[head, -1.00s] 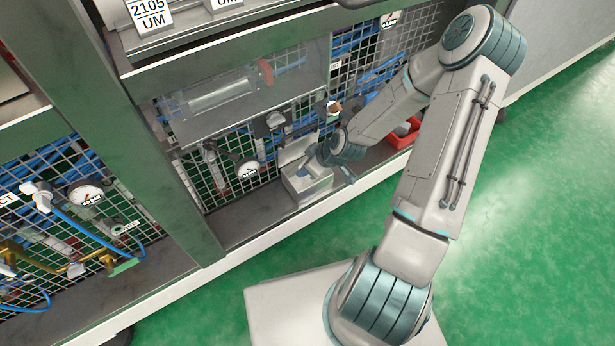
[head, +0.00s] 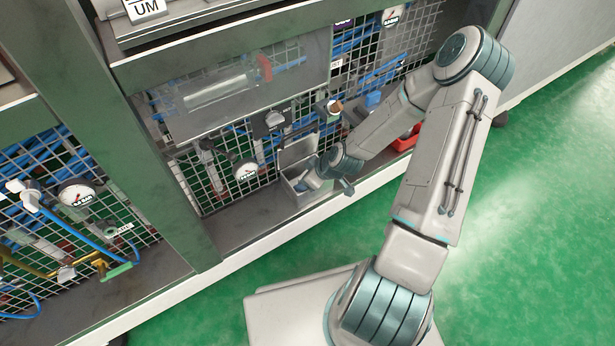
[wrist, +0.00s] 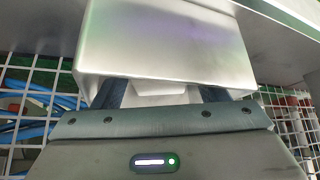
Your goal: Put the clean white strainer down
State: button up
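My gripper (head: 307,184) is low on the shelf, its blue fingers reaching over and into a small grey metal box (head: 287,198) whose lid (head: 297,151) stands up behind. In the wrist view the two dark blue fingers of my gripper (wrist: 160,95) are apart. Their tips are hidden behind a smooth metal panel (wrist: 160,45), which looks like part of the box. A pale block-like shape (wrist: 163,89) shows between the fingers; I cannot tell whether it is held. I cannot make out the clean white strainer for certain in either view.
A wire mesh panel (head: 215,185) with blue hoses and a pressure gauge (head: 246,170) stands behind the box. A clear cylinder (head: 215,92) is above. A red bin (head: 406,138) is to the right, beyond my forearm. The shelf (head: 240,222) left of the box is bare.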

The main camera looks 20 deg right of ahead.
jog(key=s+d+r+m+g+h+p, duration=0.1)
jog(key=s+d+r+g+p, duration=0.2)
jog(key=r, duration=0.4)
jog(key=s+d+r+h+p, duration=0.2)
jog(key=s+r, duration=0.4)
jog(key=r, duration=0.2)
jog(key=s+a+r+m, duration=0.2)
jog(key=s+r, duration=0.3)
jog(key=r, duration=0.5)
jog(key=s+a+r+m+g+h, duration=0.1)
jog(key=s+a+r+m, duration=0.2)
jog(key=r, duration=0.6)
jog(key=s+m, duration=0.2)
jog(key=s, duration=0.1)
jog(key=shift+s+a+r, duration=0.25)
jog(key=shift+s+r, duration=0.05)
jog(key=shift+r, duration=0.1)
jog(key=shift+c, duration=0.4)
